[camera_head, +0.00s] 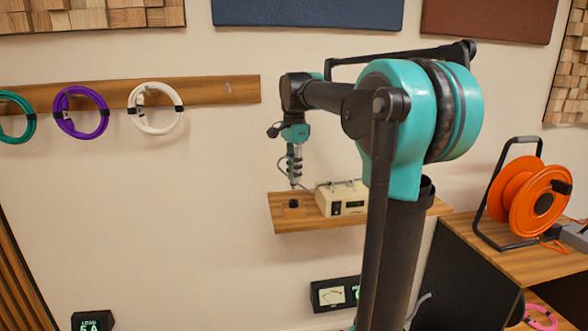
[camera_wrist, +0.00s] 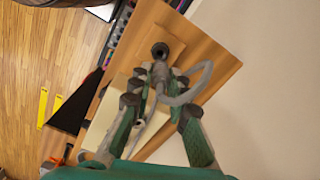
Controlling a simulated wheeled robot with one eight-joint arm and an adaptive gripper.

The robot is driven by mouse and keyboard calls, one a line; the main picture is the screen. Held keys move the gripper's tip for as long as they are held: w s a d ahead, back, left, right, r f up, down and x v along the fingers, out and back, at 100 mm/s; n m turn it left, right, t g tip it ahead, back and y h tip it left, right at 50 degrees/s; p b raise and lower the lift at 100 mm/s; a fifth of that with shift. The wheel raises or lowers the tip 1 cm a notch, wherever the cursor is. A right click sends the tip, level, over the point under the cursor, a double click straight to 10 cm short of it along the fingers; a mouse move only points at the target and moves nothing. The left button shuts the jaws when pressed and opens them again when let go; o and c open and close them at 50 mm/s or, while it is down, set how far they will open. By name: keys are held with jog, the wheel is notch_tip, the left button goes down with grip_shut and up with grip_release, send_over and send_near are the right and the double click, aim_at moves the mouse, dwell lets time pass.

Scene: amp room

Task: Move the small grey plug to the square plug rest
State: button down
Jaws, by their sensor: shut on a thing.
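My gripper (camera_head: 295,165) points down above the left part of the wooden wall shelf (camera_head: 300,225). In the wrist view my gripper (camera_wrist: 159,84) is shut on the small grey plug (camera_wrist: 160,71), with its grey cable (camera_wrist: 206,76) looping off to the right. The square plug rest (camera_wrist: 176,45) is a wooden block with a dark round holder on top. The plug's lower end lines up close to that holder in the wrist view; I cannot tell whether they touch. In the head view the rest (camera_head: 293,212) sits just below my gripper.
A beige box with a dark display (camera_head: 342,199) stands on the shelf right of the rest, close to my gripper. An orange cable reel (camera_head: 530,195) stands on a cabinet at the right. Coiled cables, one white (camera_head: 156,107), hang on a wall rail at the left.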

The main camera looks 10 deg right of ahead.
aim_at(294, 185)
jog(key=shift+f, duration=2.45)
jog(key=shift+f, duration=0.1)
jog(key=c, duration=1.4)
grip_release()
jog(key=shift+o, duration=0.2)
notch_tip(294, 185, up, 12)
jog(key=shift+r, duration=0.1)
